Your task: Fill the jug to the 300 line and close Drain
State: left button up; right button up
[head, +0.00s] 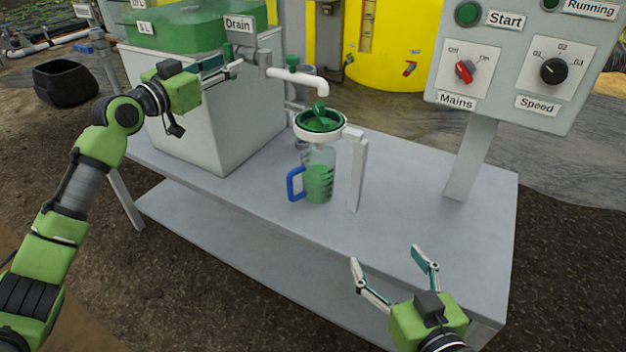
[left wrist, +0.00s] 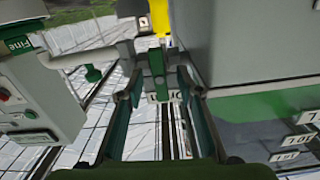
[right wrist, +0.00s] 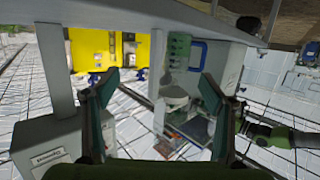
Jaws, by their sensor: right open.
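The clear jug (head: 318,180) with a blue handle stands on the bench, green liquid filling its lower part; its marks are too small to read. A white-rimmed funnel (head: 322,131) sits above it under the white spout (head: 300,78). The Drain label (head: 239,25) is on the green-topped tank. My right gripper (head: 396,262) is open and empty at the bench's front edge.
The control panel (head: 520,65) at the right carries Start, Mains and Speed controls. A funnel post (head: 357,172) stands beside the jug. A yellow tank (head: 390,50) stands behind.

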pick_arm(q)
jog(key=v, duration=0.2)
jog(key=shift+s+a, duration=0.2)
jog(key=shift+s, duration=0.1)
jog(key=shift+v, duration=1)
pick_arm(e)
jog(key=shift+s+d+f+g+h, duration=0.15)
jog(key=shift+s+f+g, duration=0.15)
jog(key=shift+f, duration=0.3)
jog(key=shift+s+d+f+g+h, duration=0.1)
jog(key=shift+s+f+g+h, duration=0.05)
jog(key=shift+f+g, duration=0.35)
